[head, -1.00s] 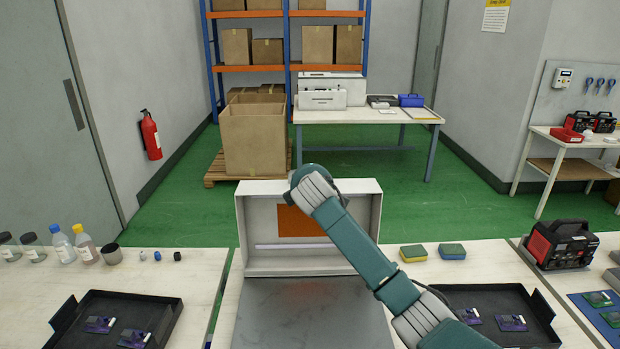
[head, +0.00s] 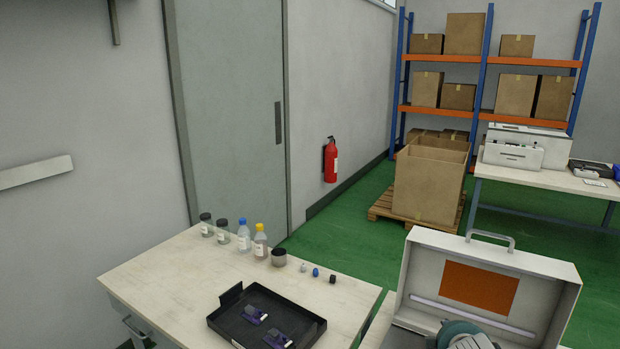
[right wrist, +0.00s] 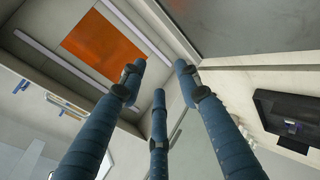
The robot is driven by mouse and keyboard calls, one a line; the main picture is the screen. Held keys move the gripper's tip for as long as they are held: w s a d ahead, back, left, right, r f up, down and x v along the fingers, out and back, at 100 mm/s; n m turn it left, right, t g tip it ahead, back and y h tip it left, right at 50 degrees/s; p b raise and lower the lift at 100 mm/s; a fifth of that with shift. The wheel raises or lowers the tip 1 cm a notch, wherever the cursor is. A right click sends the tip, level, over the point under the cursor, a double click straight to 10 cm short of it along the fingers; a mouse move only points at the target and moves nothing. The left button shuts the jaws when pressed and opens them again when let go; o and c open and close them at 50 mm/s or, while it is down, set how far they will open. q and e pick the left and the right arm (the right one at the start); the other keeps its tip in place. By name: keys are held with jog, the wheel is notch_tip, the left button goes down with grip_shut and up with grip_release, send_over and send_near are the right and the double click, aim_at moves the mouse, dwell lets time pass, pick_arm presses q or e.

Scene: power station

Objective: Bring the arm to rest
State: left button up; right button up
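My right arm (head: 466,337) shows only as a small teal and grey piece at the bottom edge of the head view, in front of the open white case (head: 500,287). In the right wrist view the three blue fingers of my right gripper (right wrist: 158,80) are spread apart with nothing between them. The orange panel (right wrist: 105,44) of the case lies beyond the fingers there. My left arm and gripper are not in view.
A table (head: 180,275) on the left holds several bottles, small parts and a black tray (head: 222,321) with purple parts. A wooden pallet with a large carton (head: 430,185), shelving and a printer table stand behind. Green floor (head: 345,232) is clear beyond the table.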

jog(key=s+a+f+m+g+y, duration=0.1)
jog(key=s+a+f+m, duration=0.1)
jog(key=s+a+f, duration=0.45)
jog(key=s+a+f+m+g+y, duration=0.1)
jog(key=s+a+f+g, duration=0.15)
jog(key=s, duration=0.75)
jog(key=s+a+f+m+g+y, duration=0.1)
jog(key=s+a+m, duration=0.15)
jog(key=s, duration=0.75)
jog(key=s+a+f+m+g+y, duration=0.1)
jog(key=s+a+m+g, duration=0.15)
jog(key=s, duration=0.85)
jog(key=s+f+b+x, duration=0.1)
jog(key=s+x, duration=0.2)
jog(key=x, duration=1.1)
jog(key=s+b+x, duration=0.1)
jog(key=s+x, duration=0.2)
jog(key=x, duration=1)
jog(key=s+d+f+g+b, duration=0.1)
jog(key=s+d+f+b, duration=0.1)
jog(key=s+f, duration=1.6)
notch_tip(320, 180, down, 2)
jog(key=shift+s+d+f+n+g, duration=0.1)
jog(key=shift+s+d+n+g, duration=0.2)
jog(key=shift+d+n, duration=0.1)
